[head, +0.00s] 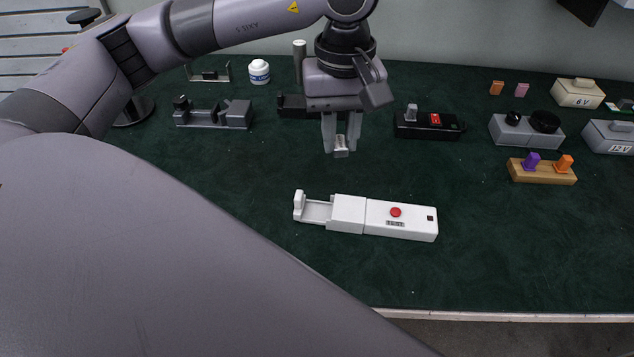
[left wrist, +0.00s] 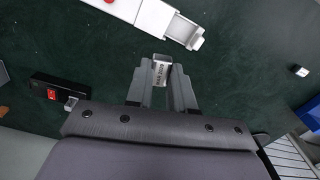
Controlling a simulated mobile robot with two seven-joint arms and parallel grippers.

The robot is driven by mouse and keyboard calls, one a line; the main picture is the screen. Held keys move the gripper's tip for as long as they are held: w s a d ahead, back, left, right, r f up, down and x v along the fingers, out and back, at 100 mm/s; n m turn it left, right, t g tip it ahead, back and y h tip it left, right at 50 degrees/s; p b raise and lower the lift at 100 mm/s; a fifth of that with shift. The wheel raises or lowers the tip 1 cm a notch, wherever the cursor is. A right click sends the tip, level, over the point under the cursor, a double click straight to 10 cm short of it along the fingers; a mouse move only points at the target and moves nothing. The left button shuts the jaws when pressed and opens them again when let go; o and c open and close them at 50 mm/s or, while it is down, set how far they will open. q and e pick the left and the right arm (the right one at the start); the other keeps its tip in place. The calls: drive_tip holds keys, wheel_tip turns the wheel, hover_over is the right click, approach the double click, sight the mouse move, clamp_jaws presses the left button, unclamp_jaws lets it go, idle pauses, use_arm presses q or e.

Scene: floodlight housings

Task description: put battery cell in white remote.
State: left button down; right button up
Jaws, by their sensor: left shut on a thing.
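The white remote (head: 400,219) lies on the dark green table top, with a red button on its right part. Its battery tray (head: 316,211) is slid out at the left end and looks empty. The remote also shows at the top of the left wrist view (left wrist: 154,14), with its tray (left wrist: 184,29) beside it. My left gripper (head: 341,150) is above the table behind the remote. It is shut on a small silver battery cell (head: 341,143), which shows between the fingertips in the left wrist view (left wrist: 161,72). My right gripper is not seen.
A black device with a red switch (head: 428,125) stands right of my left gripper. A grey holder (head: 212,115) and a white bottle (head: 259,72) are at the left. Wooden block with pegs (head: 542,171) and grey boxes (head: 526,130) stand at the right. The table around the remote is clear.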

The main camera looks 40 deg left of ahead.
use_arm(q)
drive_tip(key=s+a+r+n+b, duration=0.1)
drive_tip(key=s+r+n+b, duration=0.15)
drive_tip(key=r+n, duration=0.55)
drive_tip(key=n+b, duration=0.1)
drive_tip(key=n, duration=0.1)
approach(316, 213)
drive_tip(key=shift+d+f, duration=0.1)
drive_tip(key=shift+f, duration=0.8)
drive_tip(key=shift+f+b, duration=0.3)
drive_tip(key=shift+f, duration=2.05)
drive_tip(key=shift+f+b, duration=0.4)
drive_tip(key=shift+b, duration=0.15)
drive_tip(key=c, duration=1.1)
unclamp_jaws()
drive_tip(key=shift+r, duration=0.1)
drive_tip(key=shift+o, duration=0.6)
drive_tip(key=shift+s, duration=0.1)
